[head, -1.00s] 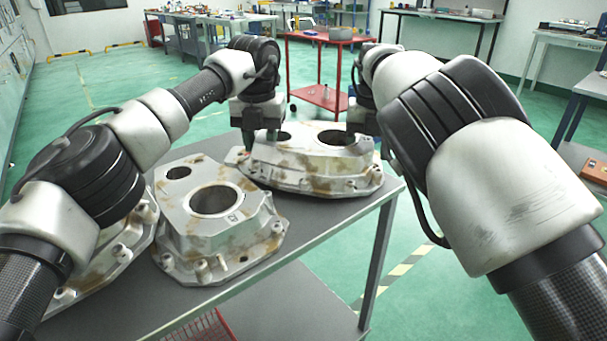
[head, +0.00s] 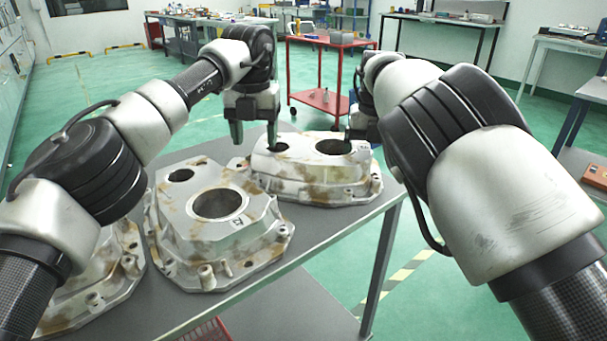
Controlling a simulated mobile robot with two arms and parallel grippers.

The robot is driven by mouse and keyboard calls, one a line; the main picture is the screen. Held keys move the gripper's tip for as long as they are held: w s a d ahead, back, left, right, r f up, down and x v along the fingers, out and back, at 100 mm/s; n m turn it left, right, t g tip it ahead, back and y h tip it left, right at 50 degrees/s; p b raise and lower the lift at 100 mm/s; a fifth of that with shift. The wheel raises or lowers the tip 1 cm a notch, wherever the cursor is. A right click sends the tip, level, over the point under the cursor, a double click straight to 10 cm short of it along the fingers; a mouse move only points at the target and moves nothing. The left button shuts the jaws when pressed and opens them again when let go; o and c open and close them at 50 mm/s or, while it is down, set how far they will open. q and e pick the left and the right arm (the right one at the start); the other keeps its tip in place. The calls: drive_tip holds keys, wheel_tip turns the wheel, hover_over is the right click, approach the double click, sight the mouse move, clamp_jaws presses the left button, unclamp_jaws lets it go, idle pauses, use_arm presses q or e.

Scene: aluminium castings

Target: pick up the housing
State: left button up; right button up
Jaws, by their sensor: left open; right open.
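Three grey metal housings with brown stains stand on the table (head: 335,236). The far housing (head: 310,174) lies at the table's far right end and has two round openings. The middle housing (head: 214,238) stands nearer, and the near left housing (head: 105,285) is partly hidden by my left arm. My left gripper (head: 254,143) is open and empty, fingers pointing down at the far housing's left end; I cannot tell whether it touches. My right gripper (head: 358,137) is open at the far housing's right end, mostly hidden behind my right arm.
A red cart (head: 318,100) with a few items stands on the floor beyond the table. Workbenches line the back (head: 445,17). A red basket (head: 210,331) shows below the table's near edge.

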use_arm(q)
wheel_tip(320, 180, up, 4)
drive_tip(key=shift+r, duration=0.1)
use_arm(e)
drive_tip(key=shift+s+a, duration=0.15)
drive_tip(key=shift+a, duration=0.65)
use_arm(q)
drive_tip(key=shift+r, duration=0.1)
use_arm(e)
drive_tip(key=r, duration=0.3)
drive_tip(key=d+r, duration=0.1)
drive_tip(key=r, duration=0.3)
drive_tip(key=shift+d, duration=0.2)
drive_tip(key=shift+d+r, duration=0.2)
drive_tip(key=shift+r, duration=0.25)
drive_tip(key=shift+c, duration=0.5)
